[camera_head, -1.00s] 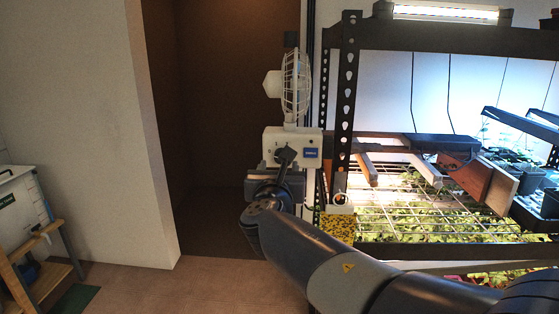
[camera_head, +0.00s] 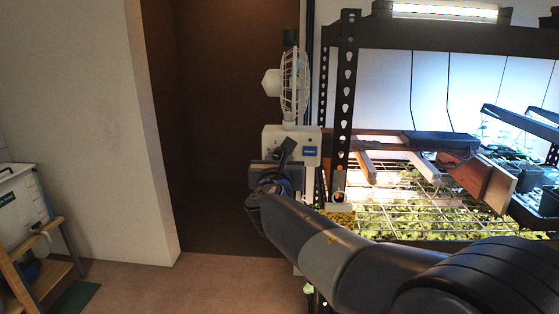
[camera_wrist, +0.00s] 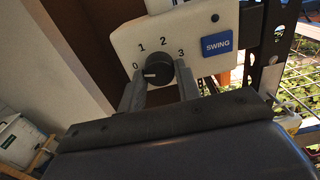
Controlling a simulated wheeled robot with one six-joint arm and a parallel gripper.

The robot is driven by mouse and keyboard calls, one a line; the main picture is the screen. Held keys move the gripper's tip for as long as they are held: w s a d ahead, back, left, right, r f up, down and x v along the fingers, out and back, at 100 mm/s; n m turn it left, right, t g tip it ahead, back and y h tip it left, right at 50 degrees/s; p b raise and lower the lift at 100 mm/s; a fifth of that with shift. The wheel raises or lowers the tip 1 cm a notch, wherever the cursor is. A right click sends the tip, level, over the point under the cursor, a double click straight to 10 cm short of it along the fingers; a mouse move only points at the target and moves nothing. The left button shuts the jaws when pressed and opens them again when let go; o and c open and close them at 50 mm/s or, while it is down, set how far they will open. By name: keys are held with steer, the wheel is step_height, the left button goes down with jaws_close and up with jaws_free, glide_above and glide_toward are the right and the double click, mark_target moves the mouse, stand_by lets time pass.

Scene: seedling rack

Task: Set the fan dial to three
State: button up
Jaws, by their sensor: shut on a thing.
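The white fan control box (camera_head: 306,145) stands below the caged fan (camera_head: 295,85) at the left end of the rack. In the wrist view the box face (camera_wrist: 120,40) carries the numbers 0, 1, 2 and 3 around a black round dial (camera_wrist: 158,70). The dial's white mark points left, roughly towards 0. My gripper (camera_wrist: 158,78) is shut on the dial, with one finger on its left and one on its right. In the head view my gripper (camera_head: 284,153) is in front of the box and hides the dial.
A blue SWING button (camera_wrist: 216,47) is right of the dial. The black perforated rack post (camera_head: 345,100) stands close to the box's right, with the wire shelf (camera_head: 400,215) of seedlings beyond. A wooden stand (camera_head: 50,262) is far left; floor between is clear.

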steer(key=c, duration=0.4)
steer(key=shift+o, duration=0.2)
